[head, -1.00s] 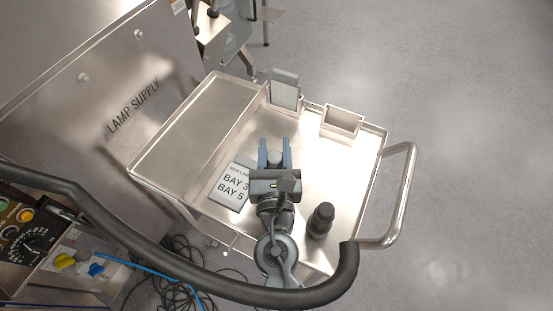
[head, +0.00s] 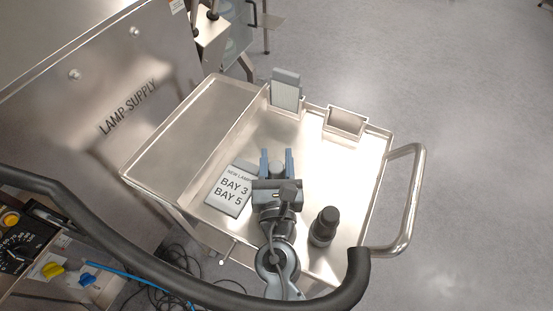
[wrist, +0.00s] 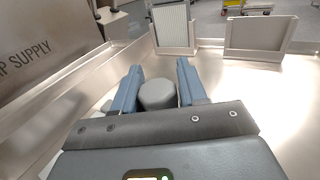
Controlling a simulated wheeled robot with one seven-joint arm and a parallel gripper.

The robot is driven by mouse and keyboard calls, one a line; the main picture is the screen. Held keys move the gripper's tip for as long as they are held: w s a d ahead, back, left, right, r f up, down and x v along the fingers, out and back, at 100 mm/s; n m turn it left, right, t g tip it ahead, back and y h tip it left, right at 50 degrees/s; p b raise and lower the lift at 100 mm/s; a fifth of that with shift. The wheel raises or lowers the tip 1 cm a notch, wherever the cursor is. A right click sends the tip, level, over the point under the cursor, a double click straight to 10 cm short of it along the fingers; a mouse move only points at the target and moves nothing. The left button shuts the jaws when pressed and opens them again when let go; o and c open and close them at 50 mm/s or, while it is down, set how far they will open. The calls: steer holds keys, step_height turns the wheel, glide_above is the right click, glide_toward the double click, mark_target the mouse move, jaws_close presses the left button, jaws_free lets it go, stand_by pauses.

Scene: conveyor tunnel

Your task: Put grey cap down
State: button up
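The grey cap (wrist: 158,95) is a short round piece with a flat top, seen between the two blue fingers of my gripper (wrist: 158,84) in the wrist view. The fingers lie close along both its sides, and my gripper looks shut on it. In the head view my gripper (head: 276,163) is over the tray (head: 310,185), right of the card, with the cap (head: 275,170) between its fingers. The cap's underside is hidden, so I cannot tell whether it touches the tray floor.
A card (head: 233,190) reading BAY 3, BAY 5 lies left of my gripper. A dark stepped cylinder (head: 323,227) stands to the right. A holder with a grey panel (head: 286,90) and an empty-looking open box (head: 345,122) line the far rim. The left compartment (head: 195,130) is bare.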

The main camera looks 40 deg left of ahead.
mark_target(277, 176)
steer(key=o, duration=0.3)
steer(key=shift+o, duration=0.2)
steer(key=shift+r, duration=0.15)
steer(key=v, duration=0.7)
steer(key=shift+s+d, duration=0.2)
